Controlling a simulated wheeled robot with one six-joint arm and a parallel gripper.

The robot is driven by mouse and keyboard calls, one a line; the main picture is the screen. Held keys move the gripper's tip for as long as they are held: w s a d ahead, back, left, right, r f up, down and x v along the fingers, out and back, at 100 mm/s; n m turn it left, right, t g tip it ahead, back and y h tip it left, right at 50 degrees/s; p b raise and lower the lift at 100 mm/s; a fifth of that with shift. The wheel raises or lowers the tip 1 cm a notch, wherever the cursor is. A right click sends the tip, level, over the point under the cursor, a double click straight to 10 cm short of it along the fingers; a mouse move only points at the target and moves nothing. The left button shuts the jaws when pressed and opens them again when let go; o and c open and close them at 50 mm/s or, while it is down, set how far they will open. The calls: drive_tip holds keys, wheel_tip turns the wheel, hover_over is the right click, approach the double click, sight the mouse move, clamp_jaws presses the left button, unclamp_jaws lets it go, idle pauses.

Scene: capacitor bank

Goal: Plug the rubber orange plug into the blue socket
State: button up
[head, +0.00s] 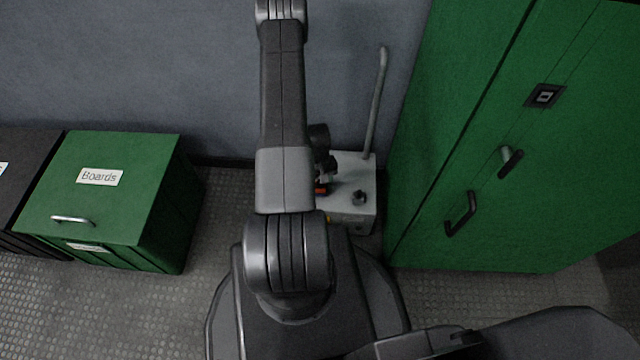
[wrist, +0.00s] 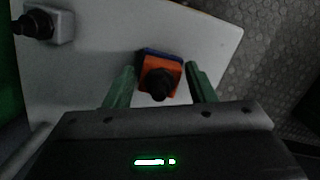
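In the wrist view, the orange plug (wrist: 158,78) with a round black grip on top sits over the blue socket (wrist: 146,52). In the head view my arm covers part of the pale box, and the fingers are not visible there.
The pale box (head: 348,215) stands on the floor with a black knob (head: 359,198) and an upright grey pipe (head: 377,100). A green cabinet (head: 520,200) stands close on its right. A green "Boards" box (head: 110,205) is at left, with bare floor between.

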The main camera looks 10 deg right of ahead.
drive_tip(key=shift+o, duration=1.3)
wheel_tip(320, 180, up, 14)
drive_tip(key=w+p, duration=0.2)
drive_tip(key=p, duration=0.1)
drive_tip(key=shift+f+p, duration=0.2)
drive_tip(key=shift+p, duration=0.15)
drive_tip(key=shift+f, duration=0.15)
drive_tip(key=f+b, duration=0.1)
drive_tip(key=f, duration=0.3)
drive_tip(key=s+f+b, duration=0.1)
drive_tip(key=f, duration=0.4)
drive_tip(key=s+f+b, duration=0.1)
drive_tip(key=f, duration=0.3)
drive_tip(key=shift+f+b, duration=0.2)
drive_tip(key=shift+b, duration=0.15)
